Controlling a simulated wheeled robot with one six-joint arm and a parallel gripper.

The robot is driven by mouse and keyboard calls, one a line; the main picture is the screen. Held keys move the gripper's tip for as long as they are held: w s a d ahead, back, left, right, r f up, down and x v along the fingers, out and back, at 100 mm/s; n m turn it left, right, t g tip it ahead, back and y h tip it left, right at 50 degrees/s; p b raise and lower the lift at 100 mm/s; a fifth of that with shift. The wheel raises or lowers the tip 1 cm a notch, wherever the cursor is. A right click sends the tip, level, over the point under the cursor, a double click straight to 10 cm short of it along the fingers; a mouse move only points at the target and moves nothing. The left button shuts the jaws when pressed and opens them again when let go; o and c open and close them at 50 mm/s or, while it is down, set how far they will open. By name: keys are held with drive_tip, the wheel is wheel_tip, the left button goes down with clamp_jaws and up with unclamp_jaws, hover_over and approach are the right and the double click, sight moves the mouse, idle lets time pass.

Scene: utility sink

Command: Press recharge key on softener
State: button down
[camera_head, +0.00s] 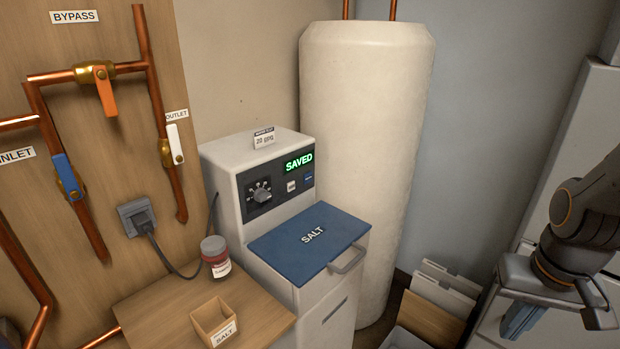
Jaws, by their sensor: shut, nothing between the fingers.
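The water softener (235,165) is a pale cabinet with a dark control panel on its sloped front. Its display (299,163) shows "SAVED" in green. A round dial (260,193) is at the panel's left. Below the display are two small keys, a white key (291,187) and a blue key (309,177). Their lettering is too small to read, so I cannot tell which is the recharge key. My gripper (525,319) is at the lower right, well apart from the softener, shut and empty.
A blue salt lid (310,236) with a grey handle (348,259) lies before the panel. A tall white tank (365,150) stands behind. A wooden shelf (160,305) holds a jar (215,258) and small salt box (213,320). Boards (437,310) stand between softener and gripper.

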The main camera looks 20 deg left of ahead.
sight(308, 178)
drive_tip(key=shift+w, duration=0.1)
